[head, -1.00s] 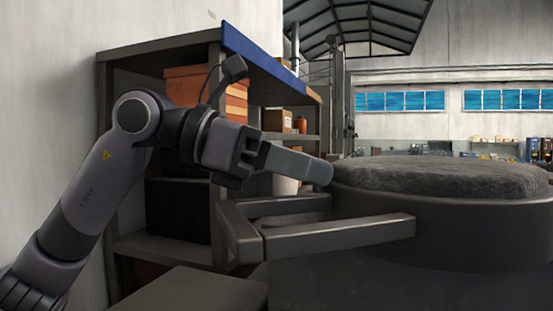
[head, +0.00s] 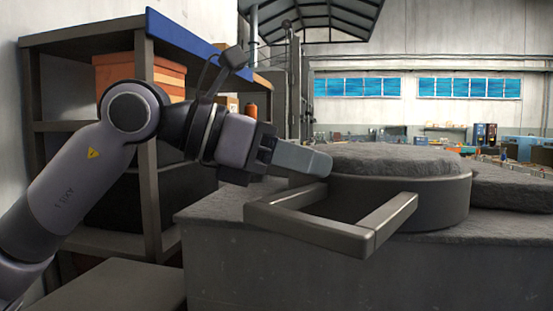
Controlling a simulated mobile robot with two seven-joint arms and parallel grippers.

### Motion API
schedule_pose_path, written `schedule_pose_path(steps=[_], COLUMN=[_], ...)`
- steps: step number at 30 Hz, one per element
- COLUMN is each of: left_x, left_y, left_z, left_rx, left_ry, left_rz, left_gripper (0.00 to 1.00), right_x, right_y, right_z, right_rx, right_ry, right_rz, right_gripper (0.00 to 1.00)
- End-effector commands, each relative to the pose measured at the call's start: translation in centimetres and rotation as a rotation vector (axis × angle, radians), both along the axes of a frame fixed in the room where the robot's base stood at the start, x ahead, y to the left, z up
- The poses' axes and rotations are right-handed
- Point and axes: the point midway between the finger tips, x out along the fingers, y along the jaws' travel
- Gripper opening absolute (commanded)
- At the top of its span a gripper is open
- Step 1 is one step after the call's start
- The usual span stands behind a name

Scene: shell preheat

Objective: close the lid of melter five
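A round dark lid-like piece (head: 435,207) with a rough grey top sits on a grey block-shaped body (head: 300,260), which I take to be the melter. A squared U-shaped bar handle (head: 320,232) sticks out from its near left side. A second rough grey round surface (head: 510,185) shows behind it at the right, partly hidden. No number is readable. My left gripper (head: 318,164) reaches in from the left, its fingertips at the left rim of the round piece, above the handle. I cannot tell contact or the finger gap from this side. My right gripper is out of view.
A dark shelf (head: 150,190) with a blue edge board (head: 190,42) and orange boxes (head: 125,73) stands behind my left arm. A low grey surface (head: 120,292) lies at the lower left. Workbenches and windows (head: 468,88) are far back.

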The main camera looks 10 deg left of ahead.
Motion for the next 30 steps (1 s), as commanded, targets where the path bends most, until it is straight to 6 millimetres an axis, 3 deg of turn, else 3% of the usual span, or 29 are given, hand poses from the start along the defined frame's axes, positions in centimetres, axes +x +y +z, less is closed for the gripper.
schedule_pose_path(steps=[6, 13, 21, 30], left_x=[2.0, 5.3, 8.1, 9.7], left_y=[-4.2, -7.8, -10.1, -11.0], left_z=[-0.2, -0.2, -0.1, -0.1], left_rx=[0.006, 0.004, 0.003, 0.002], left_ry=[-0.005, -0.003, 0.0, 0.0], left_rz=[0.148, 0.316, 0.439, 0.504], left_gripper=[0.0, 0.0, 0.0, 0.0], right_x=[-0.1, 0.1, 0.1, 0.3], right_y=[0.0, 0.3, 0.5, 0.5], right_z=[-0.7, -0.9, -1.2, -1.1], right_rx=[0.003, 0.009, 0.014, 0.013], right_ry=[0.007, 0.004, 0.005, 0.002], right_rz=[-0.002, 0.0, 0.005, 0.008], right_gripper=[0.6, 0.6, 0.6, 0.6])
